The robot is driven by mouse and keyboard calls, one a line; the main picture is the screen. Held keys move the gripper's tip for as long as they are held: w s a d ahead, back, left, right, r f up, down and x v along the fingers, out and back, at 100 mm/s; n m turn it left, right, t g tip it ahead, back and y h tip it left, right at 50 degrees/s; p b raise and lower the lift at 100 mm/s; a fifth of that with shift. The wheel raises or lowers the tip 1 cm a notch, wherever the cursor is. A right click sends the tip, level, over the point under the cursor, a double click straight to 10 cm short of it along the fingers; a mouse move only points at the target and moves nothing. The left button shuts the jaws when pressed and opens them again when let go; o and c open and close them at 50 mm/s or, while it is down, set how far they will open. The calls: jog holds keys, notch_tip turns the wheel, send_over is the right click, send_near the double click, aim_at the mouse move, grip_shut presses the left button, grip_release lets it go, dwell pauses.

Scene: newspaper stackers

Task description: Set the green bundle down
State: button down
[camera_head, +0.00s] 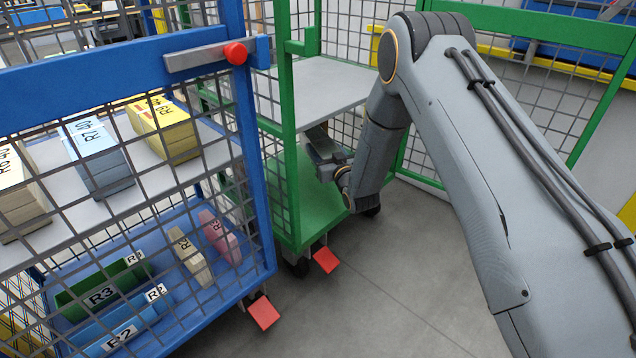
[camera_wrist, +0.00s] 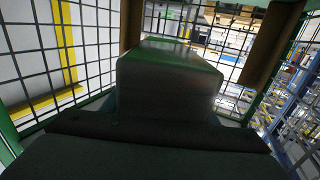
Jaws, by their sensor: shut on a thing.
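My gripper (camera_head: 322,150) reaches into the green cart (camera_head: 288,120), between its grey upper shelf (camera_head: 325,82) and its green lower deck (camera_head: 312,208). In the head view I cannot make out the held bundle, as the cart's post and my wrist are in the way. I cannot tell whether its underside touches the deck.
A blue cart (camera_head: 255,180) stands at left with bundles on two levels, including a green bundle marked R3 (camera_head: 100,293). Red pedals (camera_head: 326,260) show at the carts' feet. Mesh walls border the green cart. The grey floor (camera_head: 370,290) in front is clear.

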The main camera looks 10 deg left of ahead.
jog(key=shift+w+a+f+b, duration=0.15)
jog(key=shift+w+a+f, duration=0.1)
jog(key=shift+w, duration=0.15)
jog(key=shift+w+a+f+b, duration=0.15)
jog(key=shift+w+a+f, duration=0.1)
jog(key=shift+w, duration=0.15)
jog(key=shift+w+f, duration=0.15)
jog(key=shift+f, duration=0.05)
jog(key=b, duration=0.3)
send_over(322, 186)
notch_tip(322, 186, down, 5)
jog(key=shift+r, duration=0.15)
notch_tip(322, 186, down, 5)
jog(key=shift+b, duration=1)
jog(key=shift+r, duration=0.1)
jog(key=c, duration=0.7)
grip_release()
jog(key=shift+f, duration=0.3)
jog(key=shift+r, duration=0.15)
